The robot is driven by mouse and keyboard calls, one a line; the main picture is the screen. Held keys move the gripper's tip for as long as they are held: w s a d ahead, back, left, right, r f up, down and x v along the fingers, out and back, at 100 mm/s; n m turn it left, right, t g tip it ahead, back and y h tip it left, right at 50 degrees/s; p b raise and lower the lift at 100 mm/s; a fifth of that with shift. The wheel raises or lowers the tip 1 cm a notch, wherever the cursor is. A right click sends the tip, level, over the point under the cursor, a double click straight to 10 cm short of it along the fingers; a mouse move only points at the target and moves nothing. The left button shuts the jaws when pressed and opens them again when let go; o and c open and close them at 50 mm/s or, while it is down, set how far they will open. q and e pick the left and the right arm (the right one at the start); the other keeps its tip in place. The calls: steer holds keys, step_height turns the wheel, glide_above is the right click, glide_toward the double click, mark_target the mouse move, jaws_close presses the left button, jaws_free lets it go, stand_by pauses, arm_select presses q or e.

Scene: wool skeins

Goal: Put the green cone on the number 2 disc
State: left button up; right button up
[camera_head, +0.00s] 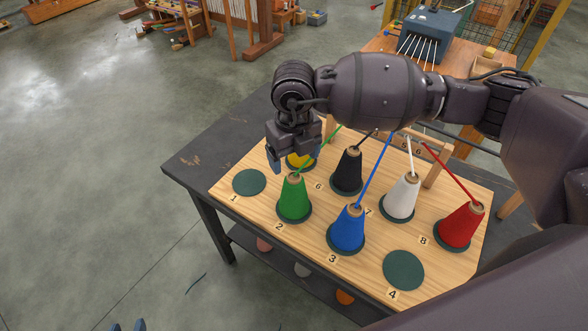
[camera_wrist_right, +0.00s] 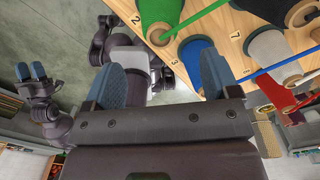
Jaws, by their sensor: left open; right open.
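The green cone (camera_head: 294,202) stands upright on the dark disc (camera_head: 280,214) by the number 2 on the board. Its top also shows in the right wrist view (camera_wrist_right: 160,12). My left gripper (camera_head: 127,326) is open and empty, low at the bottom left, away from the board.
The blue (camera_head: 346,232), black (camera_head: 347,174), white (camera_head: 400,198) and red (camera_head: 458,228) cones stand on other discs. Disc 1 (camera_head: 249,182) and disc 4 (camera_head: 404,270) are bare. Slanted coloured yarns rise from the cones toward a wooden rack (camera_head: 438,168).

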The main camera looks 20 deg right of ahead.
steer(key=shift+r, duration=1.8)
